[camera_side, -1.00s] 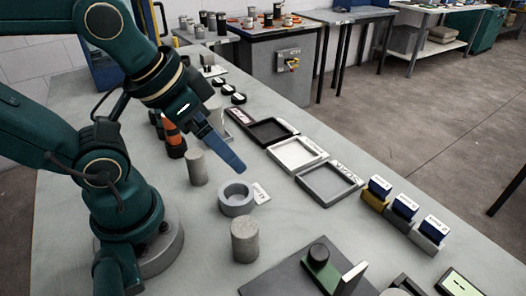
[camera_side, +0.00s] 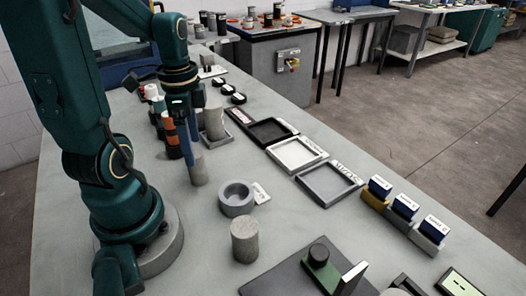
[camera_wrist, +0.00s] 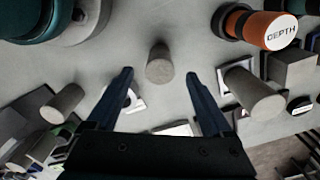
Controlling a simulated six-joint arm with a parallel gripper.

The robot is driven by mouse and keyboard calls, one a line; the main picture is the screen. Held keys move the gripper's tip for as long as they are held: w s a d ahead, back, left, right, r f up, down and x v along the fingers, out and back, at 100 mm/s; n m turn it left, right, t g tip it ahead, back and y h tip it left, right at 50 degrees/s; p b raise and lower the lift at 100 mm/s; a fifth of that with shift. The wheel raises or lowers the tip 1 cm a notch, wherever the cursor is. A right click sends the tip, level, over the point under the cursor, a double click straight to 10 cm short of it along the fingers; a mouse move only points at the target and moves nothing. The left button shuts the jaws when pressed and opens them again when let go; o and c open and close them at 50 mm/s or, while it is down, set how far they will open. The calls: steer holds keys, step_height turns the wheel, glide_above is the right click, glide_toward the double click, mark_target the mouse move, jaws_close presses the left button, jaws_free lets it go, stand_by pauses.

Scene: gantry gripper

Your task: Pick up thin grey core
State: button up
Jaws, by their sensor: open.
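A thin grey core (camera_side: 199,174) stands upright on the bench, left of a grey ring-shaped holder (camera_side: 237,198). My gripper (camera_side: 188,156) points down just above and partly in front of this core, hiding its upper part in the side view. In the wrist view my gripper (camera_wrist: 159,74) is open, with the two blue fingers apart and a grey core (camera_wrist: 160,66) showing between them. I see no contact. A thicker grey core (camera_side: 245,241) stands nearer the front. Another grey core (camera_side: 213,121) stands in a square grey holder behind my gripper.
An orange and black cylinder (camera_side: 171,137) stands close behind and left of my gripper; its top reads DEPTH in the wrist view (camera_wrist: 281,35). Black (camera_side: 251,136), white (camera_side: 274,154) and grey (camera_side: 304,184) trays lie to the right.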

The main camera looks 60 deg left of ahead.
mark_target(197, 167)
steer(key=shift+f, duration=2.5)
jaws_close()
